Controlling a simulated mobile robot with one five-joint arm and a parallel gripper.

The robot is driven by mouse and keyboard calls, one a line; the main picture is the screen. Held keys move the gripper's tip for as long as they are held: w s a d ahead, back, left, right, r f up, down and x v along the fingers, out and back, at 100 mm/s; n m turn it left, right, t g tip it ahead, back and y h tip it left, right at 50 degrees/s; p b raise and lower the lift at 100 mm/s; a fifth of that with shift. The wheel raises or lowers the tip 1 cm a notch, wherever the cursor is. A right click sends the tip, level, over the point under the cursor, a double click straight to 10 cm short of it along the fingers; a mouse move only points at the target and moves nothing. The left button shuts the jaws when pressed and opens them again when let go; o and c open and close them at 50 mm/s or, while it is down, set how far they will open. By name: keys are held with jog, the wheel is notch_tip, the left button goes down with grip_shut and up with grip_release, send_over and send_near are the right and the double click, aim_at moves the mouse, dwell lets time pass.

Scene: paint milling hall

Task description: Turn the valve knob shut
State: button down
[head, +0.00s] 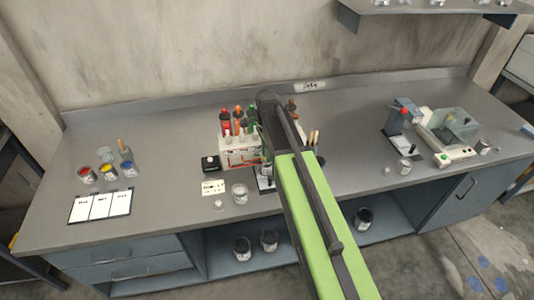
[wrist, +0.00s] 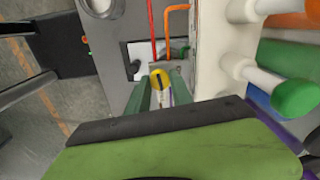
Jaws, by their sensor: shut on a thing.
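The valve knob (wrist: 160,77) is a small yellow round piece with a dark mark across its face, in the middle of the wrist view. My gripper (wrist: 161,86) has its two green fingers on either side of it and is shut on it. Below the knob a pale stem with markings shows between the fingers. In the head view my arm covers the knob and most of the gripper, beside the white rack (head: 238,153) on the bench. Which way the knob points relative to its shut position cannot be told.
Tubes with red, orange and green tops stand in the rack, close to my gripper. A red rod (wrist: 152,30) and an orange bent pipe (wrist: 170,30) lie just beyond the knob.

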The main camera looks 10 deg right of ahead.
jog(key=shift+m, duration=0.7)
jog(key=c, duration=1.1)
grip_release()
jog(key=shift+c, duration=0.2)
notch_tip(320, 180, up, 18)
jog(key=p, duration=1.7)
jog(key=shift+f+p, duration=0.25)
jog(key=shift+p, duration=0.05)
jog(key=shift+f, duration=0.1)
